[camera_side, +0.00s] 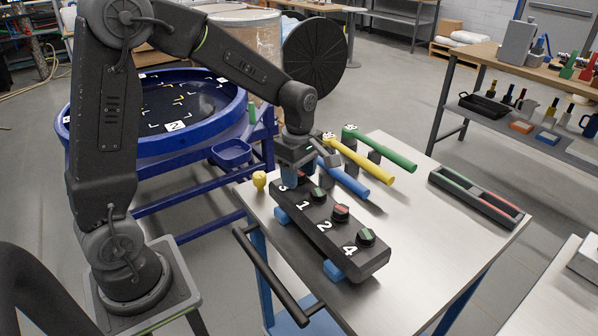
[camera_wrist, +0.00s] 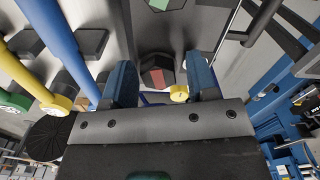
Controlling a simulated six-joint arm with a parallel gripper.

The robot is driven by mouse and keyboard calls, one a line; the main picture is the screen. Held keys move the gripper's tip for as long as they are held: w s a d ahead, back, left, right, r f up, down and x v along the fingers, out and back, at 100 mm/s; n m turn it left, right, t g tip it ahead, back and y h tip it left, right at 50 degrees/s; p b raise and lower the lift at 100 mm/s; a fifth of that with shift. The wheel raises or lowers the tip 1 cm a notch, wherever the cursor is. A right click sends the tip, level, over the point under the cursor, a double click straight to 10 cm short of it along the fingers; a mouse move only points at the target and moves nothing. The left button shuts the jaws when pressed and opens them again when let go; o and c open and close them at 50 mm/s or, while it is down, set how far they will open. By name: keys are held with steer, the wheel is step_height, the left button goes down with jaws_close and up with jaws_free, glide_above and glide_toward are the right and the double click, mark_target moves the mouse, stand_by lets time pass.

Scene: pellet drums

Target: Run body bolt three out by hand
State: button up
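The black body block (camera_side: 330,238) lies on blue supports on the metal table, with white numbers 3, 1, 2 and 4 beside its bolts. Bolt one (camera_side: 318,195) and bolt four (camera_side: 366,237) show green marks on top; bolt two (camera_side: 341,212) shows red. My gripper (camera_side: 290,178) points down at the far end, by number three, and hides that bolt in the side view.
Blue (camera_side: 343,178), yellow (camera_side: 362,160) and green (camera_side: 380,150) wrenches lie behind the block. A yellow knob (camera_side: 260,180) stands left of it. A black tray (camera_side: 476,196) with green and red strips lies at the right; the table between is clear.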

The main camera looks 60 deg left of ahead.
mark_target(299, 173)
steer(key=shift+o, duration=0.2)
step_height(299, 173, up, 14)
stand_by(0.5)
steer(key=s+d+f+m+t, duration=0.1)
steer(key=s+d+m+t, duration=0.1)
steer(key=s+m, duration=0.6)
steer(key=s+d+f+m+t, duration=0.1)
steer(key=s+d+m+t, duration=0.2)
steer(key=s+m, duration=0.6)
steer(key=shift+s+d+m+t, duration=0.3)
steer(key=shift+d+m, duration=0.4)
steer(key=shift+m, duration=1.2)
